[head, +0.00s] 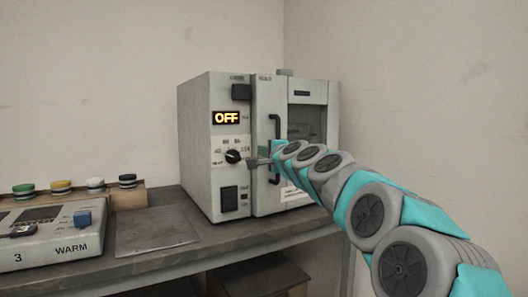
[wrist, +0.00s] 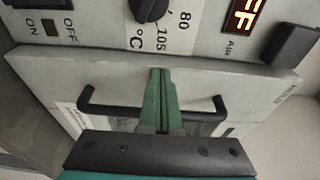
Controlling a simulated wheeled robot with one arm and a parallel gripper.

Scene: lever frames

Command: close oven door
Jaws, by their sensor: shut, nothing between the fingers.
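The oven (head: 230,90) is a pale grey box on the bench, with a control panel on the left and a door (head: 307,100) on the right. The door has a dark window and a black upright bar handle (head: 274,122). I cannot tell whether the door is fully shut or slightly ajar; its edge stands proud of the panel in the wrist view (wrist: 250,78). My gripper (head: 256,161) is shut and empty in front of the door's left edge, near the handle. In the wrist view its green fingers (wrist: 160,80) cross over the handle (wrist: 98,107); contact cannot be told.
The panel has a lit OFF display (head: 227,118), a black dial (head: 234,156) and a dark switch (head: 229,199). A device marked WARM (head: 70,248) and several coloured-top jars (head: 95,185) are at the left. The bench between them and the oven holds a flat plate (head: 155,229).

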